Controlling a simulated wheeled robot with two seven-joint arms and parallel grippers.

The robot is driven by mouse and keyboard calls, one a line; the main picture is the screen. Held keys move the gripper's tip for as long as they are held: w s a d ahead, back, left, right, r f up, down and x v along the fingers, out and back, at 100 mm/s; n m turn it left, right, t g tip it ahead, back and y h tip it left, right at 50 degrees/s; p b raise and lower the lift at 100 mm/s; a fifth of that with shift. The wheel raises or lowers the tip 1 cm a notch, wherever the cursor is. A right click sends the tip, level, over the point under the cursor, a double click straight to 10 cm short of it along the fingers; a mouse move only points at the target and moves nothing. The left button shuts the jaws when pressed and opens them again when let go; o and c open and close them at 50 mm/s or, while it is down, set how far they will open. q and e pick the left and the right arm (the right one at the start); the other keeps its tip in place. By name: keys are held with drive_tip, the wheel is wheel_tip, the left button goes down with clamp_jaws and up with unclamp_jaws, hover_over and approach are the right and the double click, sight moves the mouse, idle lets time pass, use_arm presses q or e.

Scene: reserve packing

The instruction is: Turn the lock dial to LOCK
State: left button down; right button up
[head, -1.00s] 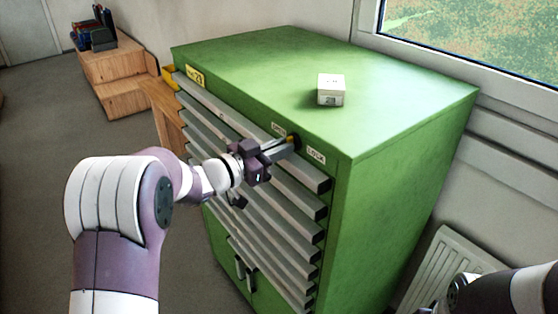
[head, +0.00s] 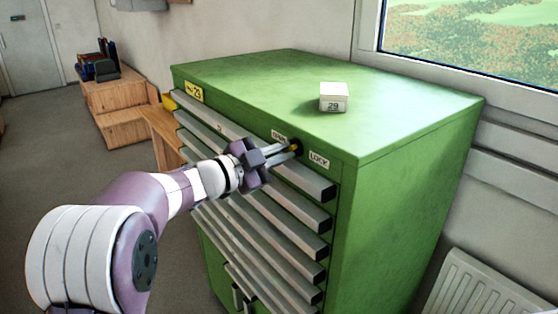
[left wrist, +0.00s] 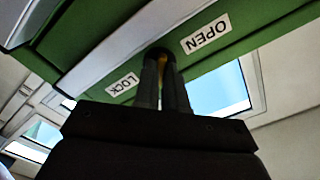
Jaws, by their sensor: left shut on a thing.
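The lock dial (head: 297,145) is a small dark knob with a yellow part, on the top front strip of the green cabinet (head: 400,190). It sits between an OPEN label (head: 279,136) and a LOCK label (head: 319,159). My left gripper (head: 291,147) is at the dial, its fingers shut on it. In the left wrist view the two fingers (left wrist: 166,75) close at the dial, with a bit of yellow between them; the LOCK label (left wrist: 122,84) and OPEN label (left wrist: 206,33) lie either side. The fingers hide most of the dial, so its pointing direction is unclear. My right gripper is out of view.
Several grey drawer fronts (head: 285,215) run below the dial. A wooden step unit (head: 115,95) with items stands at the back left. A radiator (head: 475,285) is at the lower right under the window.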

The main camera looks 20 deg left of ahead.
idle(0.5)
use_arm(q)
drive_tip(key=c, duration=1.2)
unclamp_jaws()
drive_tip(key=shift+w+d, duration=0.1)
drive_tip(key=shift+w, duration=0.05)
drive_tip(key=b+v, duration=0.3)
drive_tip(key=v, duration=0.9)
drive_tip(key=shift+s+a, duration=0.25)
drive_tip(key=shift+s, duration=0.05)
